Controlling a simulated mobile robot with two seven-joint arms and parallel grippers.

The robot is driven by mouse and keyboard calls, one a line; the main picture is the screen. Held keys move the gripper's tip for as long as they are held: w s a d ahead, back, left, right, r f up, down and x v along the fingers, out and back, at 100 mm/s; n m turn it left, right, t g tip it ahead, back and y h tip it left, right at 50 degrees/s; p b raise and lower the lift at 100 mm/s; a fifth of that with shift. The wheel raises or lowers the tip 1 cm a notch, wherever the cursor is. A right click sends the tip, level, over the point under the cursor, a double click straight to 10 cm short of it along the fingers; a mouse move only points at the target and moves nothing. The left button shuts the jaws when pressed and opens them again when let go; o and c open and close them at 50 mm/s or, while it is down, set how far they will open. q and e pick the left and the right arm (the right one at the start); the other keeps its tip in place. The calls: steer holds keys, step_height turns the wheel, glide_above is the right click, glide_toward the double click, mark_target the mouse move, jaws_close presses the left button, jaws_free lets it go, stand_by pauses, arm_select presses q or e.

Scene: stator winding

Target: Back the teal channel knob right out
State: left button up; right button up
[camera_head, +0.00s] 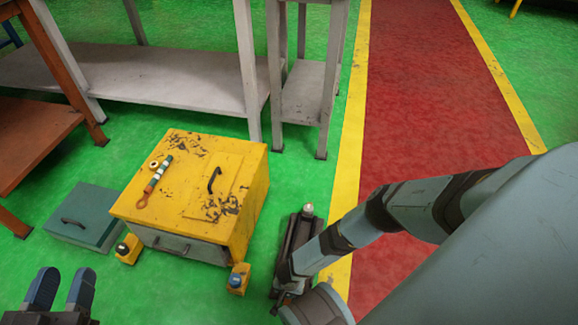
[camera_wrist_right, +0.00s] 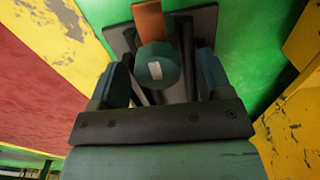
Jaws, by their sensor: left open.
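The teal channel knob (camera_wrist_right: 157,68), round with a small white rectangle on its face, shows in the right wrist view in front of a grey bracket (camera_wrist_right: 201,24). An orange strip (camera_wrist_right: 149,20) stands just above it. My right gripper (camera_wrist_right: 161,60) has a finger on each side of the knob, and gaps show between knob and fingers. Whether either finger touches it deeper in is hidden. In the head view my right arm reaches a dark device (camera_head: 297,238) on the floor; the knob cannot be made out there. My left gripper (camera_head: 65,272) is open and empty at lower left.
A worn yellow cabinet (camera_head: 230,165) stands left of the device, with a banded tool (camera_head: 157,177) on top. A teal case (camera_head: 75,205) lies further left. Small yellow blocks (camera_head: 127,249) sit by the cabinet. Grey benches (camera_head: 165,80) stand behind.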

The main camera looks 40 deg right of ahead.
steer(key=shift+s+f, duration=0.1)
steer(key=shift+f, duration=0.05)
steer(key=shift+r, duration=0.2)
steer(key=shift+r+p, duration=0.3)
steer(key=shift+p, duration=0.1)
step_height(320, 180, up, 7)
steer(key=p, duration=0.4)
steer(key=shift+r+p, duration=0.1)
steer(key=shift+p, duration=0.3)
arm_select(q)
steer(key=r+n+p, duration=0.1)
steer(key=s+r+n+p, duration=0.1)
steer(key=r, duration=0.1)
steer(key=s+d+r+n+p, duration=0.1)
steer(key=r, duration=0.1)
steer(key=shift+s+n+t+y, duration=0.15)
steer(key=shift+n+t+y, duration=0.15)
steer(key=shift+y, duration=0.1)
arm_select(e)
step_height(320, 180, up, 6)
steer(key=shift+f, duration=0.15)
